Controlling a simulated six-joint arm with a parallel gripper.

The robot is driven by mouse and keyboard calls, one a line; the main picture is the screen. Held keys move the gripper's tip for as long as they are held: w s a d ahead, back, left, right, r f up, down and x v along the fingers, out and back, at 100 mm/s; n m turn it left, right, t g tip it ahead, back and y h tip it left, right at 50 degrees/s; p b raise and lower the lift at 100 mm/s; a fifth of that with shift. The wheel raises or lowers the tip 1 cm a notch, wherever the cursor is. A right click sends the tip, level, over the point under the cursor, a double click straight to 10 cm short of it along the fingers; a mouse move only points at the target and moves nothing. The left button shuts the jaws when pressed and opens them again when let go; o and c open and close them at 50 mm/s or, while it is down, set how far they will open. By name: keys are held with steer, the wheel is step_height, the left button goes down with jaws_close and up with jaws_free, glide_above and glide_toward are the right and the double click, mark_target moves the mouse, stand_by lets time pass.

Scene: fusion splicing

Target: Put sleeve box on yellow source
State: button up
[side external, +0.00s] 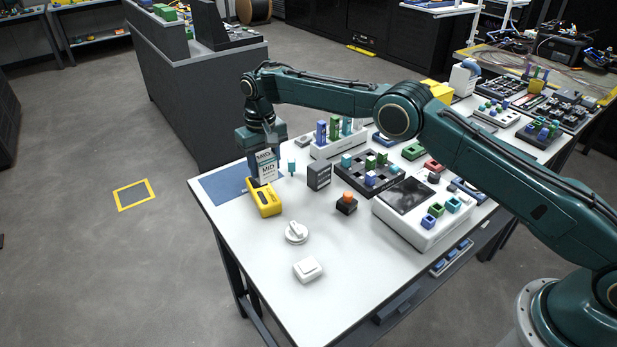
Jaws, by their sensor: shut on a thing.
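A box with a white label and dark lettering, which I take to be the sleeve box (267,172), is at the left end of the white table. My gripper (262,152) points down and is shut on its upper part. The yellow source (265,207), a yellow block with a dark slot in its top, sits just in front of the box. The box's lower edge appears close to the back of the yellow block. I cannot tell whether they touch.
A dark grey box (319,176), a black block with an orange top (347,202) and a white knob (296,233) stand to the right. A white rack of coloured tubes (338,146) is behind. The table's front left is clear.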

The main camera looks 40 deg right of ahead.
mark_target(263, 155)
steer(key=shift+f, duration=2.7)
steer(key=shift+f, duration=0.15)
steer(key=o, duration=1)
step_height(263, 155, up, 11)
steer(key=shift+f, duration=0.2)
steer(key=shift+r, duration=0.85)
